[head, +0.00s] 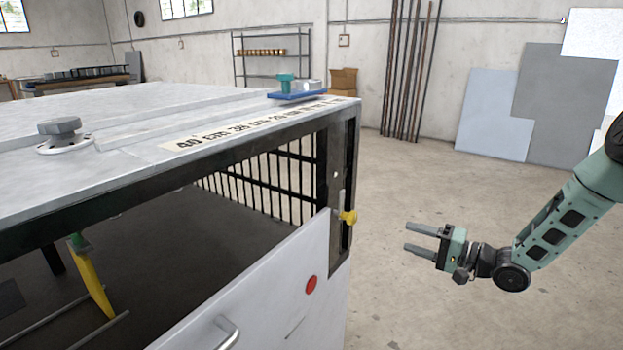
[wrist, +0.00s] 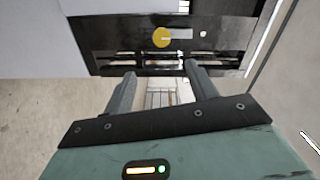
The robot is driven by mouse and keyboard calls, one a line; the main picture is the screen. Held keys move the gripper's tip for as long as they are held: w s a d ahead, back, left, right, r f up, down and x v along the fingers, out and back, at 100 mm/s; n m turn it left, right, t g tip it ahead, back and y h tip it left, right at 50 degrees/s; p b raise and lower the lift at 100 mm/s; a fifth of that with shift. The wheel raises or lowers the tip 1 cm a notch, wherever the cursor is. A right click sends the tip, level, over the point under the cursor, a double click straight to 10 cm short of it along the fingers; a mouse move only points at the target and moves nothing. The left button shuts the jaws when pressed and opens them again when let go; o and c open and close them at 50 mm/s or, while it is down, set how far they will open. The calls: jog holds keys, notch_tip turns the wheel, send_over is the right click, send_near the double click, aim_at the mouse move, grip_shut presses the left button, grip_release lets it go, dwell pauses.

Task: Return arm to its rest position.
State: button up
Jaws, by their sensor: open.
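My gripper (head: 422,240) is open and empty in the head view, at the end of my green arm (head: 560,225). It hangs in free air to the right of the machine cabinet (head: 250,290), pointing left toward its corner post. A yellow knob (head: 348,217) on that post is a short way left of the fingertips, apart from them. In the wrist view, my two fingers (wrist: 158,88) are spread with nothing between them. The yellow knob (wrist: 161,38) shows beyond them on the dark post.
Panels (head: 550,100) and rods (head: 408,70) lean on the wall. Floor around the gripper is clear.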

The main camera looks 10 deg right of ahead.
jog(key=w+a+r+n+g+h+p, duration=0.1)
jog(key=w+a+r+n+g+h, duration=0.15)
jog(key=a, duration=0.65)
jog(key=s+a+r+n+g+h+p, duration=0.25)
jog(key=s+a+r+n+h, duration=0.25)
jog(key=s+a, duration=0.25)
jog(key=s+a+r+n+g+h, duration=0.1)
jog(key=s+r+n+g, duration=0.1)
jog(key=s, duration=0.8)
jog(key=s+a+r+n+g+h+p, duration=0.1)
jog(key=s+a+r+n+g+h, duration=0.1)
jog(key=s, duration=0.7)
jog(key=s+a+r+n+g+h, duration=0.1)
jog(key=s+r+n+g, duration=0.1)
jog(key=s, duration=0.8)
jog(key=shift+s+a+r+g+h+p, duration=0.3)
jog(key=shift+s+a+r+g+h, duration=0.1)
jog(key=shift+r+g, duration=0.4)
